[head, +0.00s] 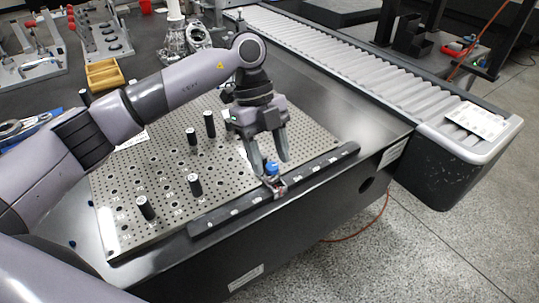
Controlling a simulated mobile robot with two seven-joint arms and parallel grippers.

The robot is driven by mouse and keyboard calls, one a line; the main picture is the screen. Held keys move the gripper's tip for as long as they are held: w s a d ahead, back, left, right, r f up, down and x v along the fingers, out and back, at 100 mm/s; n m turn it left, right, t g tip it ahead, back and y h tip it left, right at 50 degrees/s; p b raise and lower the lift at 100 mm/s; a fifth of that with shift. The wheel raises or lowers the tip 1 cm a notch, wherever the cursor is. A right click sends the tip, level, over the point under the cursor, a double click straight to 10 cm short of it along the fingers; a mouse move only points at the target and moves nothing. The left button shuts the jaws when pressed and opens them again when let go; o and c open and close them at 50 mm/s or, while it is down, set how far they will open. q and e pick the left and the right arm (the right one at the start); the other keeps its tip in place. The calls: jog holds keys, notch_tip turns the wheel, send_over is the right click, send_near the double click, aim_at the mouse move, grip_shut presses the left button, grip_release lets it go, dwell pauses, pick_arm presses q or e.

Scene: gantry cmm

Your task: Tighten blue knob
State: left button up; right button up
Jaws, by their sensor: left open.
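The blue knob (271,169) sits on a small metal clamp (276,187) at the front bar (225,211) of the perforated fixture plate (125,180). My left gripper (271,167) points down from above with its two fingers apart. The fingertips are close to the knob, one just left of it and one to its right and slightly behind. I cannot tell whether either finger touches it. My right gripper is not in view.
Several black posts (209,125) stand on the plate left of the gripper. A ribbed grey conveyor-like guard (340,62) runs along the right. A wooden box (104,76) and metal fixtures (100,32) are at the back left.

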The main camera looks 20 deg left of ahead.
pick_arm(q)
jog(key=shift+f, duration=0.15)
grip_shut()
jog(key=shift+d+r+m+p, duration=0.1)
jog(key=shift+r+m+p, duration=0.15)
jog(key=shift+m+p, duration=0.6)
jog(key=shift+f+m+g+y+p, duration=0.15)
jog(key=shift+m+g+y+p, duration=0.25)
jog(key=shift+m+p, duration=0.25)
grip_release()
jog(key=v, duration=0.7)
